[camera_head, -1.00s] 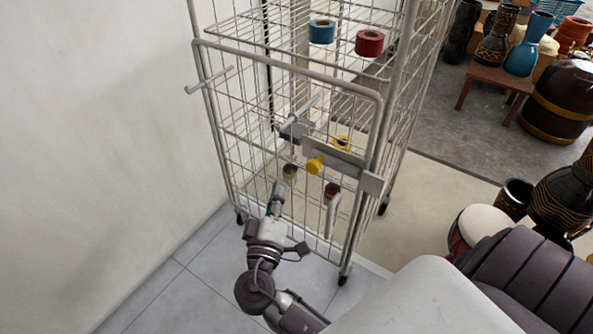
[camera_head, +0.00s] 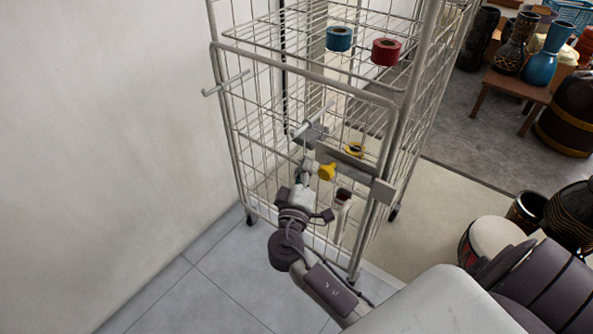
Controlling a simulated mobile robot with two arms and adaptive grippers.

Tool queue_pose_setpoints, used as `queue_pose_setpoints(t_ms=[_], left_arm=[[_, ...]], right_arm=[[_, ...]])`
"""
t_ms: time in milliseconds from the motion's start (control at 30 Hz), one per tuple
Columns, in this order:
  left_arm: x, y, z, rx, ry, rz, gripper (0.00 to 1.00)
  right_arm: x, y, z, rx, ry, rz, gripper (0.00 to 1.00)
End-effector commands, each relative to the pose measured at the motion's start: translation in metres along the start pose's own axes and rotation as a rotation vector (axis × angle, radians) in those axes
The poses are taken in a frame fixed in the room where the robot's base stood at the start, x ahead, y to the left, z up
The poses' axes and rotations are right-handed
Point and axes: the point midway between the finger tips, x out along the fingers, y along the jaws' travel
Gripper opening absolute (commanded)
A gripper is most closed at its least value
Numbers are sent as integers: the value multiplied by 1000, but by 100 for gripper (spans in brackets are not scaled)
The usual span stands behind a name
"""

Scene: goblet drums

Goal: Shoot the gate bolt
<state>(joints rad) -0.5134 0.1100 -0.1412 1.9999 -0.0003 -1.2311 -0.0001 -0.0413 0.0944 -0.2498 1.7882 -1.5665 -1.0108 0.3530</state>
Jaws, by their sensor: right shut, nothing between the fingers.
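The wire cage's gate (camera_head: 300,70) stands upright and looks closed against the frame. Its bolt is a grey bar on a plate (camera_head: 352,168) across the gate's right side, with a yellow knob (camera_head: 326,172) at the left end. The plate's right end meets a bracket (camera_head: 383,191) at the cage's corner post. My right gripper (camera_head: 304,167) is shut and empty, just left of the yellow knob. Whether it touches the knob I cannot tell. My left gripper is out of view.
Inside the cage are a blue roll (camera_head: 339,39), a red roll (camera_head: 386,52) and a yellow roll (camera_head: 354,150). A white wall (camera_head: 100,150) is close on the left. Drums (camera_head: 495,238) stand at the right. Tiled floor (camera_head: 225,285) is clear in front.

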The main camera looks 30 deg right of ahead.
Motion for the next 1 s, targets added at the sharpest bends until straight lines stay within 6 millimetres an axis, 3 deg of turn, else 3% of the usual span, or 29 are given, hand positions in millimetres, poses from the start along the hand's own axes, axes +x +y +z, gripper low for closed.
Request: queue_pose_setpoints(t_ms=[200,667,800,1000], left_arm=[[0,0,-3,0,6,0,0],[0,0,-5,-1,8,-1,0],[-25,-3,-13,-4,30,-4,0],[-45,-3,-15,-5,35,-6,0]], right_arm=[[-6,1,17,1,1,3,0],[-11,3,27,1,0,2,0],[-22,14,48,1,-1,1,0],[-29,25,64,2,-1,3,0]])
